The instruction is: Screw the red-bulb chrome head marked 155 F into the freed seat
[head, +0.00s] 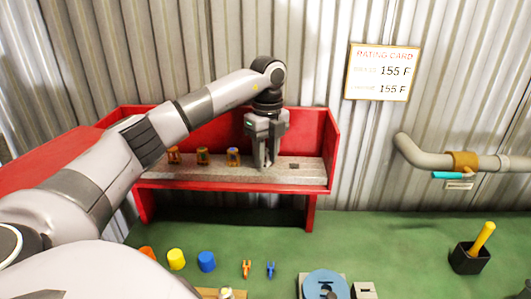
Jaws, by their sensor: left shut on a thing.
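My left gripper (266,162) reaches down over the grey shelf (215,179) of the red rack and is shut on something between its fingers. The fingers hide most of it, so I cannot tell its bulb colour or marking. I cannot make out a freed seat for certain. A brass-coloured fitting (465,161) sits on the grey wall pipe at the right. My right gripper is not in view.
A rating card (381,72) reading 155 F hangs on the corrugated wall. The green surface holds yellow (176,259) and blue (206,262) cups, a blue disc (325,285) and a black holder (468,258) with a yellow handle.

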